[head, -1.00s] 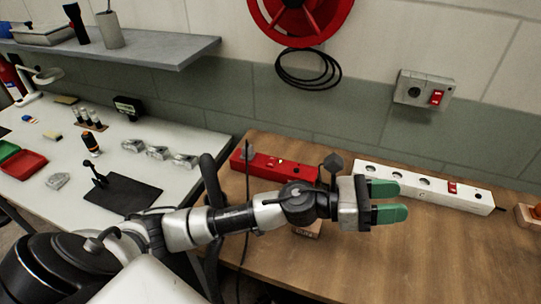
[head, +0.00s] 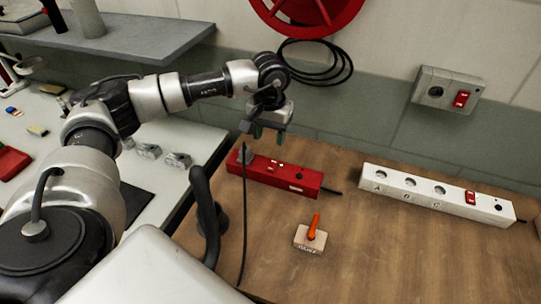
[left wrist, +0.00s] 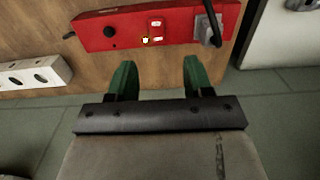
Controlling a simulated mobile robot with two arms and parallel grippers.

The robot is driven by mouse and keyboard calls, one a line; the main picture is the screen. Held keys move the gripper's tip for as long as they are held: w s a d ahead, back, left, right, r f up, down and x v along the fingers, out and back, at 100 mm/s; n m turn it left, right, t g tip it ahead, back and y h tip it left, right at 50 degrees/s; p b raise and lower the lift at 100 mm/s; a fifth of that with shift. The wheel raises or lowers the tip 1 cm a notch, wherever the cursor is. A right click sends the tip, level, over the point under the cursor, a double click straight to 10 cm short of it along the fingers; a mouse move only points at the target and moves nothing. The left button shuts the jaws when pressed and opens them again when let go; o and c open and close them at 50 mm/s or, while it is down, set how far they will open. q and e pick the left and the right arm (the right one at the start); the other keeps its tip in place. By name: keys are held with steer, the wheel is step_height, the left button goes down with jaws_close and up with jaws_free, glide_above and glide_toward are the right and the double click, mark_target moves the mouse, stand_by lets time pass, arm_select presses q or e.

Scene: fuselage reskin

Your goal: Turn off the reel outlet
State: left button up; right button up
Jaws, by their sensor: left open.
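A red power strip (head: 283,175) lies at the back left of the wooden bench, with a grey plug (head: 245,156) in its left end. In the left wrist view the strip (left wrist: 132,33) is at the top, with a small red rocker switch (left wrist: 156,23) and the plug (left wrist: 207,30). My left gripper (head: 267,134) points down above and behind the strip, open and empty, with its green fingers apart from it. A red reel (head: 307,12) hangs on the wall above. I cannot tell which outlet is the reel's. My right gripper is not in view.
A wall outlet (head: 447,91) with a red switch is at the right. A white power strip (head: 436,193) with a red switch lies on the bench. A wooden block (head: 309,239) with an orange lever stands in front. Black cable loops hang below the reel.

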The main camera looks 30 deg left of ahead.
mark_target(270, 169)
arm_select(q)
steer(key=f, duration=0.1)
steer(key=f+p, duration=0.1)
steer(key=f, duration=0.1)
steer(key=s+d+f, duration=0.1)
steer(key=f, duration=0.1)
steer(key=shift+s, duration=0.1)
steer(key=f+p, duration=0.1)
steer(key=f, duration=0.3)
steer(key=shift+a, duration=0.2)
steer(key=shift+d+f, duration=0.1)
steer(key=shift+f, duration=0.35)
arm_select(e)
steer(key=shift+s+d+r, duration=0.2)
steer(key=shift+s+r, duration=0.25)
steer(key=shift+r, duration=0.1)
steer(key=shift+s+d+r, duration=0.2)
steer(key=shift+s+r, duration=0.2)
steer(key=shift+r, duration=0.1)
